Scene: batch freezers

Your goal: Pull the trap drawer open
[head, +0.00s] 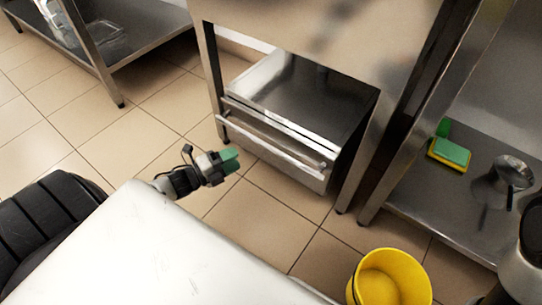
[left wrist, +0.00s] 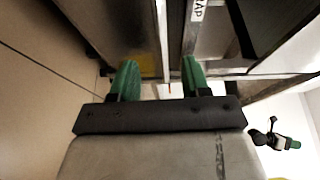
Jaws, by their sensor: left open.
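The trap drawer (head: 290,168) is a steel box low under the steel counter, with a long bar handle (head: 262,140) across its front. How far out it stands is hard to tell. My left gripper (head: 231,159), with green fingertips, is in front of the drawer's left end, apart from the handle in the head view. In the left wrist view the left gripper (left wrist: 159,80) is open, with steel edges beyond its fingers and a label (left wrist: 198,10) ending in "AP". Whether anything lies between the fingers is unclear. My right gripper (left wrist: 291,144) shows small there; its jaws are unclear.
A yellow bucket (head: 390,280) stands on the floor at the lower right. A steel shelf (head: 405,185) at right holds a green and yellow sponge (head: 450,153) and a metal vessel (head: 505,178). Tiled floor is clear in front of the drawer.

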